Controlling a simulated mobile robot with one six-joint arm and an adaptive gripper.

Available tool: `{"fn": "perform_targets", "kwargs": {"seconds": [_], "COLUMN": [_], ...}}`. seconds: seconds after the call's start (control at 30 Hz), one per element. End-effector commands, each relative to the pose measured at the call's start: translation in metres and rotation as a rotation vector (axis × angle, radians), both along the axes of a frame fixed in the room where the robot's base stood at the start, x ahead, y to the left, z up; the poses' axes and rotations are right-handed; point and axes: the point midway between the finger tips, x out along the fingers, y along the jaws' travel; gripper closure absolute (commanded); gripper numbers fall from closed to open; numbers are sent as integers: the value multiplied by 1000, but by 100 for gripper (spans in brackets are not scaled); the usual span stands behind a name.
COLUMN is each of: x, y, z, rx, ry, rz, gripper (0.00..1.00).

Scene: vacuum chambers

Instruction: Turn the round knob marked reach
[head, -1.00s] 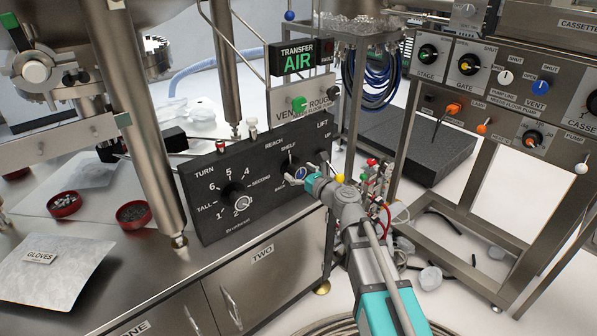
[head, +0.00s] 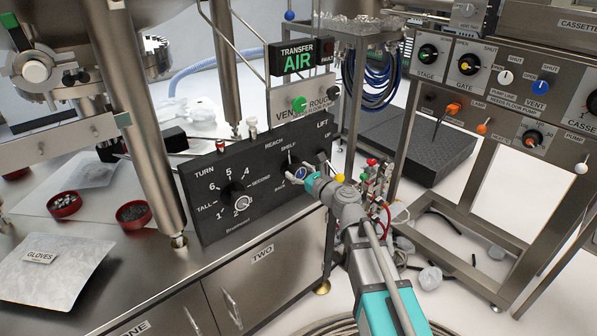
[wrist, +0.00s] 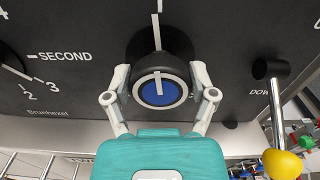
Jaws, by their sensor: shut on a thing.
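The reach knob (wrist: 158,88) is a round black knob with a blue centre and a white pointer line. In the wrist view its pointer line points up, in line with a white mark on the panel above it. My gripper (wrist: 160,95) is shut on the knob, one finger on each side of it. In the head view my gripper (head: 297,178) sits at the right part of the black panel (head: 215,180), under the REACH and SHELF labels. My fingers partly hide the knob (head: 300,172) there.
The turn knob (head: 236,195) is left of my gripper on the same panel. A lift lever with a yellow ball (wrist: 282,164) stands close on the right. A sign (head: 296,58) above reads TRANSFER AIR. A steel column (head: 148,130) stands left of the panel.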

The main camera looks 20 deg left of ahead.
Motion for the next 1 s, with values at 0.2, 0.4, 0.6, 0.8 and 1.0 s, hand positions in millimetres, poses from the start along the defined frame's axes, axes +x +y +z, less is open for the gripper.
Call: {"fn": "perform_targets", "kwargs": {"seconds": [0.2,0.4,0.6,0.8,1.0], "x": [0,-1,-2,-2,-3], "y": [1,1,2,2,3], "z": [0,0,-1,-2,-2], "rx": [-79,-177,-283,-387,-493], "ry": [-119,-266,-425,-582,-740], "rz": [0,0,0,0,0], "gripper": [74,74,74,74,74]}}
